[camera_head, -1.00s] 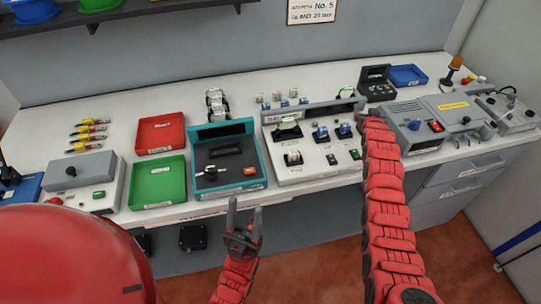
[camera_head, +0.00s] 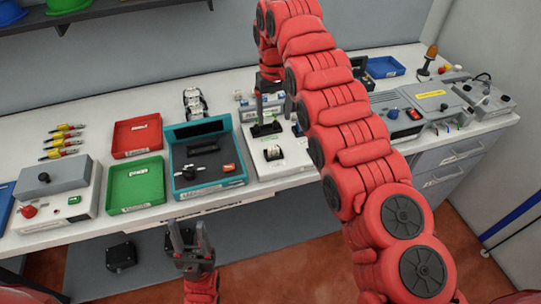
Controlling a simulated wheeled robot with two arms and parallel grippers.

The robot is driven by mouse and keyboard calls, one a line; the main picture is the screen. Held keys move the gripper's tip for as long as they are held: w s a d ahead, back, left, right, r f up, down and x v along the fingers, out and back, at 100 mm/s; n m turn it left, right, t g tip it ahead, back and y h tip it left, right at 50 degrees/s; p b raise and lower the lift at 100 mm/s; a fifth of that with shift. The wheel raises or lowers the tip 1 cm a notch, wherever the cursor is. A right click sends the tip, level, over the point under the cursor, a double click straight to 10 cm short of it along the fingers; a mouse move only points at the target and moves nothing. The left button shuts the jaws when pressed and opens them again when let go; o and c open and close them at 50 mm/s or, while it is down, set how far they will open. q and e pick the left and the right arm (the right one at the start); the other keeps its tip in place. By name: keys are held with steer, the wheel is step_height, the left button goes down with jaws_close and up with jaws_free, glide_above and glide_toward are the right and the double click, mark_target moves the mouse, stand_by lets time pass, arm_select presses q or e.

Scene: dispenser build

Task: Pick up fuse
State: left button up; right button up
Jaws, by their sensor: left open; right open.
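Several small blue and white parts (camera_head: 247,112) are at the back of the bench, beside my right gripper. They are too small for me to tell whether a fuse is among them. My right gripper (camera_head: 272,115) is open and points down over the white panel (camera_head: 292,158), just above or at a black holder (camera_head: 265,130). I cannot tell whether it touches the holder. My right arm hides much of the panel's right side. My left gripper (camera_head: 189,238) is open and empty, pointing up in front of the bench's front edge.
A teal-framed station (camera_head: 178,190), a green tray (camera_head: 135,184) and a red tray (camera_head: 137,137) stand left of the panel. A grey box (camera_head: 55,182) and several yellow-and-red tools (camera_head: 63,140) are further left. Grey devices (camera_head: 435,102) stand at the right.

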steer(key=p, duration=0.3)
glide_above(274, 148)
steer(key=f, duration=0.8)
steer(key=shift+s, duration=0.3)
steer(key=shift+f, duration=0.35)
steer(key=f, duration=0.1)
steer(key=f+p, duration=0.2)
steer(key=f, duration=0.1)
steer(key=shift+w, duration=0.25)
steer(key=shift+f, duration=0.4)
jaws_close()
